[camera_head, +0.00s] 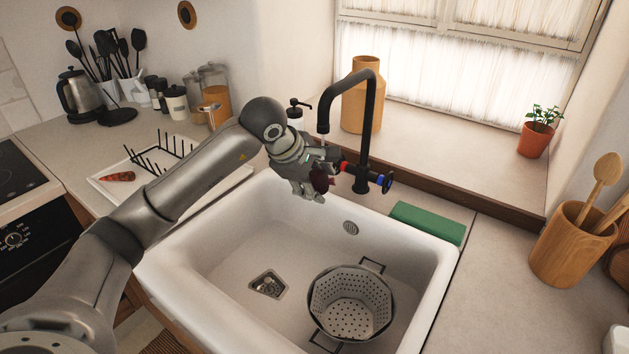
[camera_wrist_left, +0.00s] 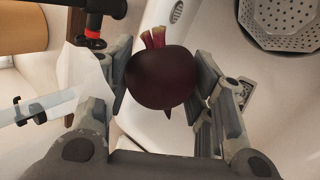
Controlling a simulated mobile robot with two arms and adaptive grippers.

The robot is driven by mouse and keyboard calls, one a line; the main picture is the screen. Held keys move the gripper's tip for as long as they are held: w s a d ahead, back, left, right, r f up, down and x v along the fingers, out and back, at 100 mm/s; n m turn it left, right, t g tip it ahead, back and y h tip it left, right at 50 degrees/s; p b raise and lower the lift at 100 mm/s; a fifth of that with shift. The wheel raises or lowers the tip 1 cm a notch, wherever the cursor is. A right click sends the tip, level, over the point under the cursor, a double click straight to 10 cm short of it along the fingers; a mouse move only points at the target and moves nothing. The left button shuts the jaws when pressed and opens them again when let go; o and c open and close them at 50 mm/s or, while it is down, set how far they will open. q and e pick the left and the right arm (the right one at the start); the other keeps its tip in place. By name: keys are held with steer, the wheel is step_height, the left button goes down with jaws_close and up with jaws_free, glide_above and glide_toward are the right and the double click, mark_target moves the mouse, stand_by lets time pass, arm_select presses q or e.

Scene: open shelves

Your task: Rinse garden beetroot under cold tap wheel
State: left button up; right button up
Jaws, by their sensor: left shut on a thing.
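A dark purple beetroot (camera_wrist_left: 160,80) with cut reddish stalks sits between the fingers of my left gripper (camera_wrist_left: 162,85), which is shut on it. In the head view my left gripper (camera_head: 312,184) holds the beetroot (camera_head: 320,180) above the back of the white sink (camera_head: 215,225), below the spout of the black tap (camera_head: 368,115). The tap has a blue wheel (camera_head: 387,183) at its right and a red-marked one (camera_head: 345,167) at its left, close to my gripper. I cannot tell clearly whether water runs. My right gripper is out of view.
A metal colander (camera_head: 322,296) stands in the sink, right of the drain (camera_head: 268,285). A green sponge (camera_head: 428,223) lies behind the sink's right corner. A soap dispenser (camera_head: 296,113) and wooden vase (camera_head: 362,95) stand behind. A dish rack (camera_head: 118,177) is at left.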

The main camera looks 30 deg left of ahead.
arm_select(q)
steer(key=shift+d, duration=0.25)
steer(key=shift+s, duration=0.1)
steer(key=shift+s+a+b, duration=0.25)
steer(key=shift+s+b, duration=0.05)
steer(key=shift+s, duration=0.15)
steer(key=s+a+b, duration=0.2)
steer(key=s+b, duration=0.1)
steer(key=s, duration=0.3)
steer(key=shift+s, duration=0.35)
steer(key=shift+r, duration=0.1)
stand_by(0.9)
steer(key=s+a+r, duration=0.1)
steer(key=s+r, duration=0.3)
steer(key=shift+s+a, duration=0.3)
steer(key=shift+s, duration=0.1)
steer(key=shift+f, duration=0.15)
stand_by(0.6)
